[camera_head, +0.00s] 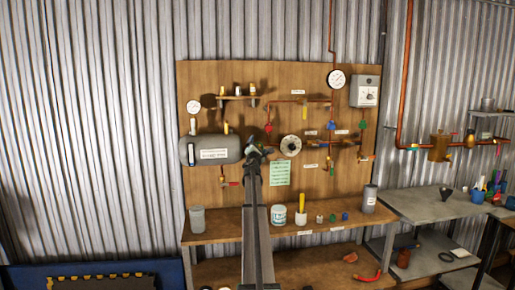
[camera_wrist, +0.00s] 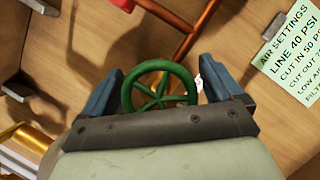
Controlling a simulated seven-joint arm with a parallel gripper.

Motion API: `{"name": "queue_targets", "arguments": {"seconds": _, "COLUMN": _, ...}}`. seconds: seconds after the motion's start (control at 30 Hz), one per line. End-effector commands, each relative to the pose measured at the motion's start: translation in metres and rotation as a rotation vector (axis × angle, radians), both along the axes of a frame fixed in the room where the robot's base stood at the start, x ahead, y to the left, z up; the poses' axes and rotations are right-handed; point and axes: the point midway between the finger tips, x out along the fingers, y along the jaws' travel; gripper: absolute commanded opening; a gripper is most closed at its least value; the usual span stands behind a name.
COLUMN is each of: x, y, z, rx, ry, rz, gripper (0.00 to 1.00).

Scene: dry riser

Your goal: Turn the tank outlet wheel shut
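The tank outlet wheel, a green spoked handwheel (camera_wrist: 158,92), shows in the wrist view between the two blue fingers of my gripper (camera_wrist: 158,84). The fingers are spread, one on each side of the rim. I cannot tell whether either finger touches it. The lower edge of the wheel is hidden by the gripper body. In the camera_head view my gripper (camera_head: 258,150) is at the right end of the grey tank (camera_head: 212,150), and my arm hides most of the wheel there.
A wooden board (camera_head: 225,85) carries red pipes, gauges and several small valves. A round dial (camera_head: 291,145) and a green note (camera_head: 280,173) are just right of my gripper. A wooden bench (camera_head: 225,226) below holds a grey cup (camera_head: 197,220) and a white tub (camera_head: 279,216).

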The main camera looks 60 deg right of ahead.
Motion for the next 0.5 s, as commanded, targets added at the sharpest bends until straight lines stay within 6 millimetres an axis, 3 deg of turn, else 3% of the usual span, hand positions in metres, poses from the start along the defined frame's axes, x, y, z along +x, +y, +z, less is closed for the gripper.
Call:
{"name": "queue_targets", "arguments": {"seconds": 0.07, "x": 0.0, "y": 0.0001, "z": -0.0001, "rx": 0.0, "ry": 0.0, "rz": 0.0, "gripper": 0.86}}
{"name": "queue_targets", "arguments": {"seconds": 0.5, "x": 0.0, "y": 0.0002, "z": -0.0002, "rx": 0.0, "ry": 0.0, "rz": 0.0, "gripper": 0.44}}
